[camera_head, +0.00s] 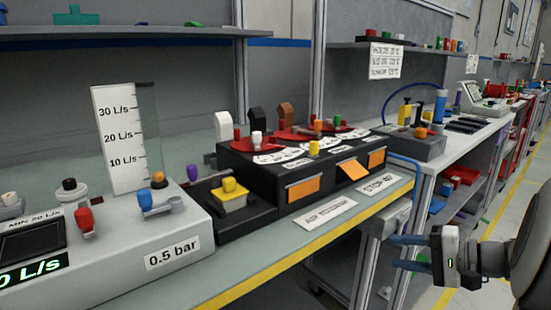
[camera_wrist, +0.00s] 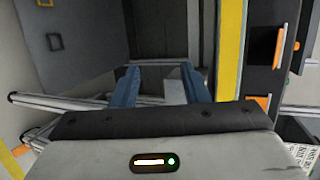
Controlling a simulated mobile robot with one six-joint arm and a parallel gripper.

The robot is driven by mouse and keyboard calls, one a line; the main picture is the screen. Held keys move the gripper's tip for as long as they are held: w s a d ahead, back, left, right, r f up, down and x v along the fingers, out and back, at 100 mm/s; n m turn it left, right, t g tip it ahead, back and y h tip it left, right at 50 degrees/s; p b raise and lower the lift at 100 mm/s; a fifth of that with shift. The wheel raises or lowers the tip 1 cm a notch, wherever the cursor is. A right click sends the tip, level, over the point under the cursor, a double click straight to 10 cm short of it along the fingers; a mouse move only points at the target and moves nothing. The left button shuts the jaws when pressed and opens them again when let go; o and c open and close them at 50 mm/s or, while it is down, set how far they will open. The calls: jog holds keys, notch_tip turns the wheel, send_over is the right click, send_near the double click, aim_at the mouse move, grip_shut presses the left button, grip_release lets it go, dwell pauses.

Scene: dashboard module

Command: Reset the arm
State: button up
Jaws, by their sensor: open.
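My gripper (camera_head: 408,253) is at the lower right of the head view, in front of the bench and below the level of its top. Its two blue fingers are apart with nothing between them. In the wrist view the gripper (camera_wrist: 158,82) shows both blue fingers spread, with grey floor and bench frame parts beyond them. The fingers look clear of the bench, though the exact gap cannot be told.
A workbench with a yellow front edge (camera_head: 292,255) runs along the left. On it stand a grey panel marked 0.5 bar (camera_head: 130,262) and a black module (camera_head: 262,178) with orange flaps. A second bench (camera_head: 455,150) stands behind. The aisle floor (camera_head: 505,215) at right is open.

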jog(key=s+a+r+n+g+h+p, duration=0.4)
jog(key=s+a+r+g+p, duration=0.35)
jog(key=a+r+p, duration=0.4)
jog(key=s+a+r+n+t+h+p, duration=0.1)
jog(key=s+r+n+h+p, duration=0.3)
jog(key=s+r+h+p, duration=0.3)
notch_tip(320, 180, up, 5)
jog(key=p, duration=0.9)
jog(key=shift+a+f+h+p, duration=0.2)
jog(key=shift+a+h+p, duration=0.1)
jog(key=shift+p, duration=0.1)
jog(key=shift+t, duration=0.25)
